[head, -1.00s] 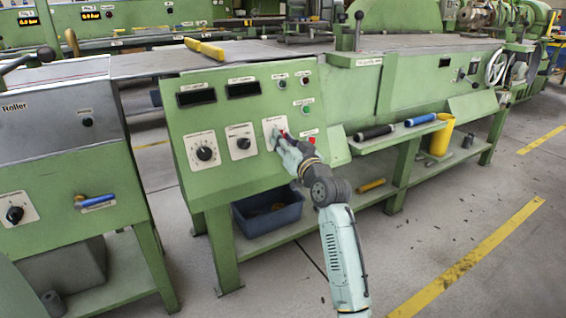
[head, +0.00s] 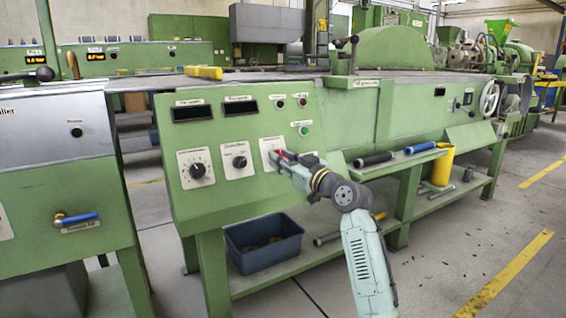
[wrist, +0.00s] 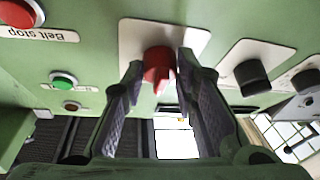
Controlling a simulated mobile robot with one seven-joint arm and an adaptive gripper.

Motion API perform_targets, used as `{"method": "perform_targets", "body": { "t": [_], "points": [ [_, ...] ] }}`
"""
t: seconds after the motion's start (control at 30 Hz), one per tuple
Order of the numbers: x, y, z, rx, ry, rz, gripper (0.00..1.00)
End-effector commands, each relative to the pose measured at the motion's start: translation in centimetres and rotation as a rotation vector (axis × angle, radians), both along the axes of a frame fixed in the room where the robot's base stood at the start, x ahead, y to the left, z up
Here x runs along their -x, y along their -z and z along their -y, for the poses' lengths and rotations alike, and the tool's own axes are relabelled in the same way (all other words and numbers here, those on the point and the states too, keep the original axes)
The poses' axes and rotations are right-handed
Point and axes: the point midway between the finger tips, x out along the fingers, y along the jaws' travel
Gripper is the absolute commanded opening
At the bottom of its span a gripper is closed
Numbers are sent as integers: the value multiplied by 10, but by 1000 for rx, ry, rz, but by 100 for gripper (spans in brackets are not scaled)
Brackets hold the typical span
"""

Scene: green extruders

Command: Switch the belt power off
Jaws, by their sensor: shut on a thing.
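The red rotary knob (wrist: 158,66) sits on a white plate (wrist: 190,36) on the green control panel. In the wrist view it lies between the tips of my gripper (wrist: 158,60), whose two dark ridged fingers close on it from both sides. The knob's ridge points down in that view. In the head view my gripper (head: 284,158) is at the panel's rightmost lower switch plate (head: 268,144), covering most of the knob. The label of this knob is not readable. A red button with a "Belt stop" label (wrist: 50,32) is in the wrist view's upper left corner.
Two black knobs (head: 198,171) (head: 239,161) sit left of my gripper on the panel. A green button (head: 304,131) is above it. A shelf with black and blue rollers (head: 375,160) juts out at right. A blue-grey bin (head: 232,245) stands below.

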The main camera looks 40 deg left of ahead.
Motion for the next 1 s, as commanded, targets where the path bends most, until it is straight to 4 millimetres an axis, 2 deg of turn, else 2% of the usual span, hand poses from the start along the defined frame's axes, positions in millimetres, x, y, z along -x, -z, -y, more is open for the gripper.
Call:
{"method": "perform_targets", "body": {
  "t": [0.27,0.3,0.57,0.87,1.0],
  "points": [
    [0,0,-1,1,0,1,0],
    [0,0,-1,1,0,1,29],
    [0,0,0,0,0,0,47],
    [0,0,1,0,1,0,47],
    [2,1,12,0,1,0,47]
  ]
}}
